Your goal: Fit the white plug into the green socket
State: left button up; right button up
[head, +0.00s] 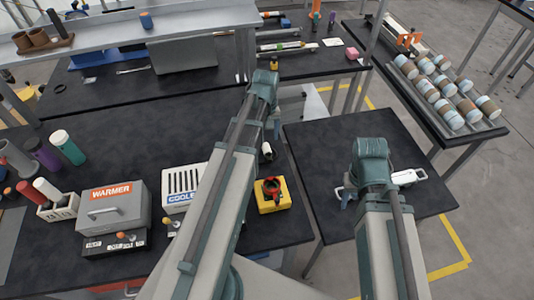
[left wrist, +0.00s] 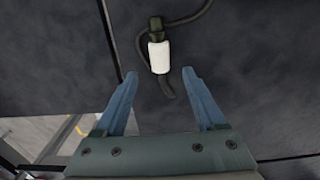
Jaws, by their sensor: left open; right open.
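The white plug (left wrist: 158,55) lies on the black table top in the left wrist view, just beyond my left fingertips. A dark greenish piece (left wrist: 156,26) is at its far end, with a dark cable leading off it. I cannot tell whether that piece is the green socket. A short dark tail shows at the plug's near end. In the head view the plug (head: 267,152) is small, beside my left arm. My left gripper (left wrist: 160,75) is open and empty, short of the plug. My right gripper (head: 371,178) is above the right table, its fingers mostly hidden by the wrist.
A yellow box (head: 273,203) with a red ring stands near the plug. The cooler (head: 184,187) and warmer (head: 112,205) stand further left. A white-framed object (head: 408,177) lies beside my right gripper. A rack of several rollers (head: 447,93) stands at the back right.

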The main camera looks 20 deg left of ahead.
aim_at(266, 145)
pick_arm(q)
jog(key=shift+s+f+b, duration=0.1)
jog(key=shift+f+b, duration=2.5)
jog(key=shift+f, duration=0.1)
jog(key=shift+r, duration=0.1)
grip_shut()
